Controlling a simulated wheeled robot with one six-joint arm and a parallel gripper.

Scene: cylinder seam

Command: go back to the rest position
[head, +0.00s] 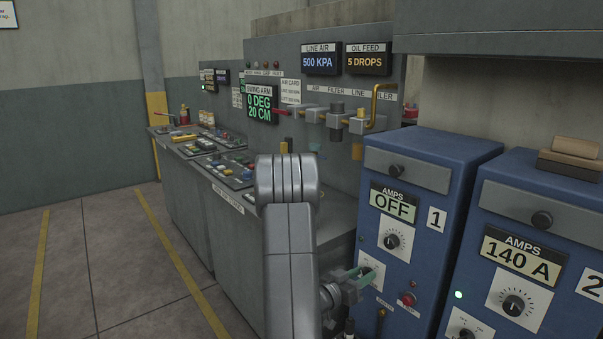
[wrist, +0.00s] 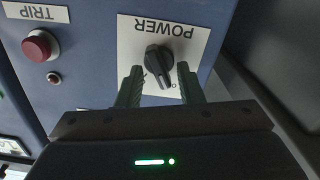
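My gripper (head: 357,283) is in front of the lower left of the blue power unit marked 1 (head: 432,170), at its power switch. In the wrist view my gripper (wrist: 159,84) is open, with one green finger on each side of the black power knob (wrist: 158,62). Gaps show between the fingers and the knob; whether the fingertips touch the panel is not clear. The knob sits on a white POWER plate (wrist: 190,60), seen upside down. The unit's AMPS display (head: 394,206) reads OFF. My arm is stretched out low in the head view.
A red TRIP button (wrist: 38,46) is beside the switch. Blue unit 2 (head: 560,215), reading 140 A, stands at the right. A grey bench (head: 195,190) with controls runs behind my arm. The floor (head: 105,270) at the left is clear.

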